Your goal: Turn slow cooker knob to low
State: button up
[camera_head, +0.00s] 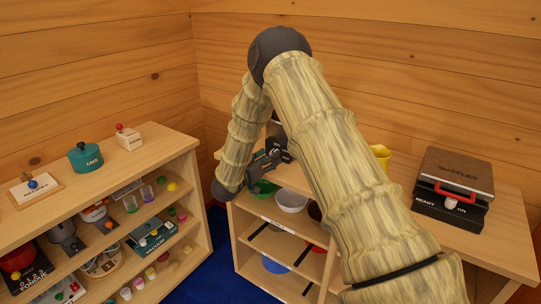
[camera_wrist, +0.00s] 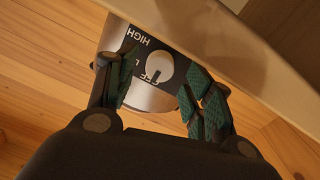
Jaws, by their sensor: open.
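The slow cooker's front panel (camera_wrist: 147,48) shows in the wrist view, dark and silvery, with HIGH, a partly hidden label starting with L, and OFF printed on it. Its round pale knob (camera_wrist: 165,67) carries a dark mark beside the word OFF; I cannot tell the exact setting. My gripper (camera_wrist: 160,78) is open, with one green-padded finger left of the knob and the other right of it; contact cannot be made out. In the head view my gripper (camera_head: 262,166) is at the shelf's left end, beside a dark piece of the cooker (camera_head: 280,146); my arm hides most of the rest.
A waffle maker (camera_head: 457,178) and a yellow container (camera_head: 380,156) stand on the shelf top to the right. Bowls, including a white one (camera_head: 291,201), sit on the shelf below. A second shelf (camera_head: 165,150) with toys stands at left.

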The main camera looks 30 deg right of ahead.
jog(key=shift+x, duration=0.95)
jog(key=c, duration=1)
jog(key=shift+f, duration=0.1)
jog(key=m+b, duration=0.4)
jog(key=m, duration=0.1)
jog(key=shift+s+f+m+b, duration=0.1)
jog(key=shift+m+b, duration=0.2)
jog(key=shift+m, duration=0.1)
jog(key=m+b, duration=0.3)
jog(key=shift+m+y, duration=0.3)
jog(key=shift+m, duration=0.1)
jog(key=shift+m+b, duration=0.8)
jog(key=shift+m, duration=0.1)
